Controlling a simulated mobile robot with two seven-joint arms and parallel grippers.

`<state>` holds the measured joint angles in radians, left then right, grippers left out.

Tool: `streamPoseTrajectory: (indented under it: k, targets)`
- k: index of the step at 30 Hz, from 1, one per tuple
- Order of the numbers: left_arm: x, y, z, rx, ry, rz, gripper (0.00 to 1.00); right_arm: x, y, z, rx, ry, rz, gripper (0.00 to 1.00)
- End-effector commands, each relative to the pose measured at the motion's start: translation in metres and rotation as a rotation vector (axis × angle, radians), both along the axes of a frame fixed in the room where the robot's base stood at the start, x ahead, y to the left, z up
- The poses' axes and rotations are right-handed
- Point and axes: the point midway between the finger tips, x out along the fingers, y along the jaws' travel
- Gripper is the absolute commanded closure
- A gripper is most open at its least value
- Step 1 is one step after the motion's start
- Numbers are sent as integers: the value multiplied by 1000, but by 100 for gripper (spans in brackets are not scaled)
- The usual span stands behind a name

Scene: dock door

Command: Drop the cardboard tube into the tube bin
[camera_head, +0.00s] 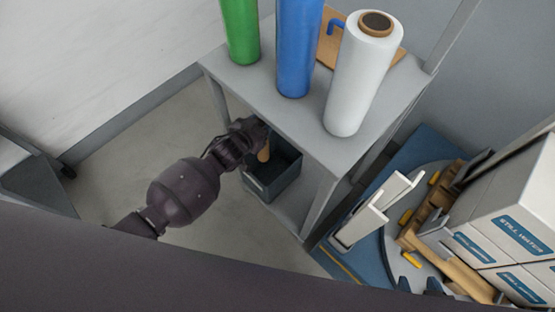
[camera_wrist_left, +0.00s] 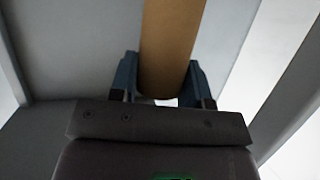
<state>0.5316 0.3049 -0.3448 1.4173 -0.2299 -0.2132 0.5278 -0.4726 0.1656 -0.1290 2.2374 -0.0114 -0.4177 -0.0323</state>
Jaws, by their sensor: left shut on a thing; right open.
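The brown cardboard tube (camera_head: 264,153) is held by my left gripper (camera_head: 260,132), and its visible end shows over the opening of a dark bin (camera_head: 286,180) on the lower shelf. I cannot tell whether that end is below the rim. In the left wrist view the tube (camera_wrist_left: 171,45) lies between the two blue fingers of my left gripper (camera_wrist_left: 163,82), which are shut on it. The arm hides part of the tube. My right gripper (camera_head: 419,286) shows only its two dark blue fingertips at the bottom right, apart and with nothing seen between them.
A grey shelf unit (camera_head: 312,125) stands over the bin, its top board close to my left gripper. Green (camera_head: 241,30), blue (camera_head: 297,45) and white (camera_head: 362,75) rolls stand on top. White boxes (camera_head: 510,215) on a pallet are at right. Floor left of the bin is clear.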

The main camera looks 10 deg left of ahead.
Motion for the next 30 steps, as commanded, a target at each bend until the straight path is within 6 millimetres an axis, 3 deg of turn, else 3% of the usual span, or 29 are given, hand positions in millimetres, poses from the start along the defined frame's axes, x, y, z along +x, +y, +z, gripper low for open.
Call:
streamPoseTrajectory:
  k: [1,8,18,30]
  targets:
    - [1,-2,-11,-3,5,-6,92,-1,0,-5,-1,7,3,49]
    - [6,-4,-25,-8,3,-14,92,0,1,-6,-7,6,11,49]
    - [3,-4,-64,-6,11,-12,92,-3,4,-17,-45,10,53,49]
    - [6,-4,-75,-7,-1,-13,92,13,9,-9,-65,-39,92,49]
